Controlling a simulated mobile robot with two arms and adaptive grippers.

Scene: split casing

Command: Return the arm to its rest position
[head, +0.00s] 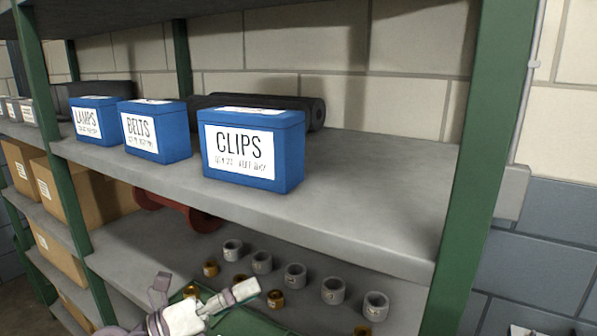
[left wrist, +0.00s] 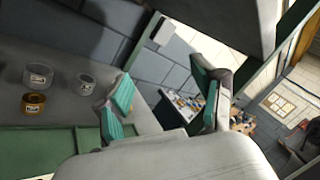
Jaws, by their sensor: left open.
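My left gripper (head: 207,286) is low in the head view, in front of the lower shelf. Its two light fingers are spread apart with nothing visible between them. In the left wrist view, the left gripper (left wrist: 165,98) shows teal pads held wide apart, with an empty gap. My right gripper is in neither view.
Grey rings (head: 295,276) and brass rings (head: 276,299) stand on the lower shelf beside a green tray (head: 245,322), close to my left gripper. The upper shelf (head: 370,195) holds blue boxes labelled CLIPS (head: 289,160), BELTS (head: 175,135) and LAMPS (head: 108,122). A green post (head: 465,170) stands right.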

